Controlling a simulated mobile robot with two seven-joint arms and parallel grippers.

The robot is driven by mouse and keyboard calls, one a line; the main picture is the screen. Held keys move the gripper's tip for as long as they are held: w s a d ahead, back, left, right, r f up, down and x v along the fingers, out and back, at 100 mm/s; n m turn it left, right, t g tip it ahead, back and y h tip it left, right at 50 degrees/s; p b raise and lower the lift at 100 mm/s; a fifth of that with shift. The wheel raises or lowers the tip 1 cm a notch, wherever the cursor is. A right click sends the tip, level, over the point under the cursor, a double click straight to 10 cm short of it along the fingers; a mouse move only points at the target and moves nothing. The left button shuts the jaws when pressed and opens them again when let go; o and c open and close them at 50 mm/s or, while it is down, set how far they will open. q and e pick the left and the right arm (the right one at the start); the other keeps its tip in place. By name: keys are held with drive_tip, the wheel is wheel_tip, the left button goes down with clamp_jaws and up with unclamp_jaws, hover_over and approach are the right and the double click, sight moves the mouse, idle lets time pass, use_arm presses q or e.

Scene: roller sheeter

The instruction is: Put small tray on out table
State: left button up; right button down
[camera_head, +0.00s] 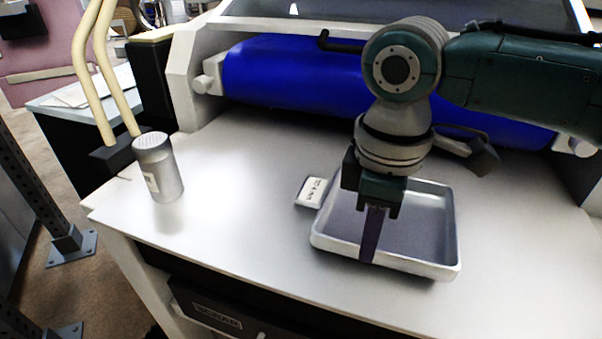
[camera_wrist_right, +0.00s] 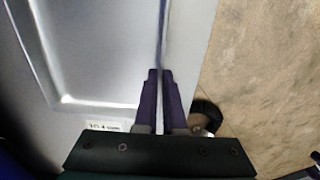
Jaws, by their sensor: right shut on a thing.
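The small tray (camera_head: 425,265) is a shallow, pale grey rectangle with raised walls, at the right of the white table (camera_head: 240,230) in front of the roller. A tab with a printed label (camera_head: 313,191) sticks out at its left side. My right gripper (camera_head: 371,235) comes down from above, its dark purple fingers closed on the tray's near wall. In the right wrist view the fingers (camera_wrist_right: 161,85) pinch the tray's rim. The tray looks level; I cannot tell whether it touches the table top. My left gripper is not in view.
A blue roller (camera_head: 290,72) runs across behind the table. A metal shaker (camera_head: 158,168) stands at the table's left. A dark drawer (camera_head: 220,312) labelled SCRAP is below the front edge. The table's middle-left is clear.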

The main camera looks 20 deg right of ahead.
drive_tip(key=shift+f, duration=0.75)
drive_tip(key=shift+f, duration=0.2)
drive_tip(key=c, duration=1)
unclamp_jaws()
drive_tip(key=shift+r, duration=0.1)
